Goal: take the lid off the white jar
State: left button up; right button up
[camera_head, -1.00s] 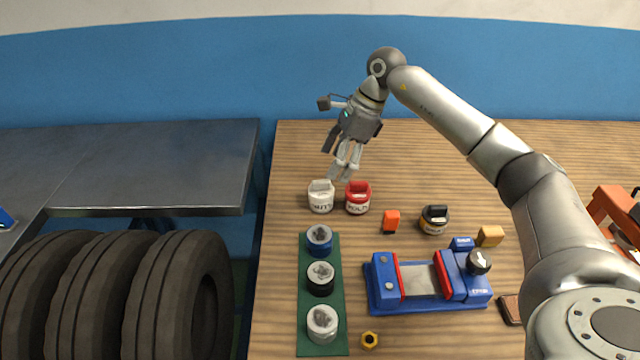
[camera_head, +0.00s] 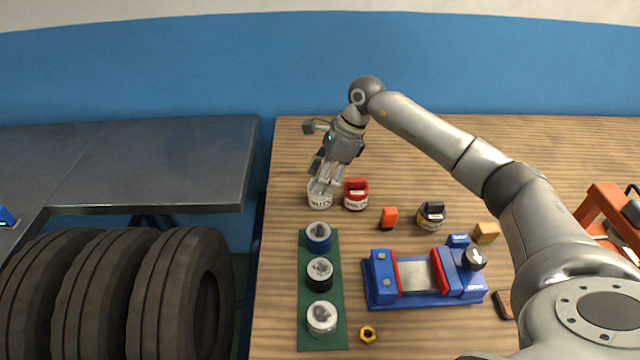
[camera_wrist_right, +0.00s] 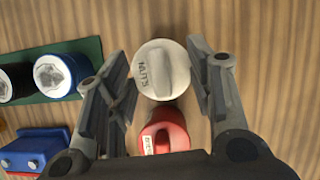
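The white jar (camera_head: 319,199) labelled like "NUTS" stands upright at the left part of the wooden table. In the right wrist view its white lid (camera_wrist_right: 160,70), with a raised bar across the top, is seen from above, between the fingers. My right gripper (camera_head: 327,185) is at the top of the jar, its fingers open on either side of the lid; a gap shows at the fingertips in the wrist view (camera_wrist_right: 160,62). The gripper partly hides the lid in the head view. My left gripper is not in view.
A red-lidded jar (camera_head: 356,195) stands close to the right of the white jar. A green mat (camera_head: 337,290) with several round containers lies in front.

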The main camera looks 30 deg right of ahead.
jog(key=shift+s, duration=0.1)
jog(key=c, duration=0.3)
jog(key=shift+c, duration=0.3)
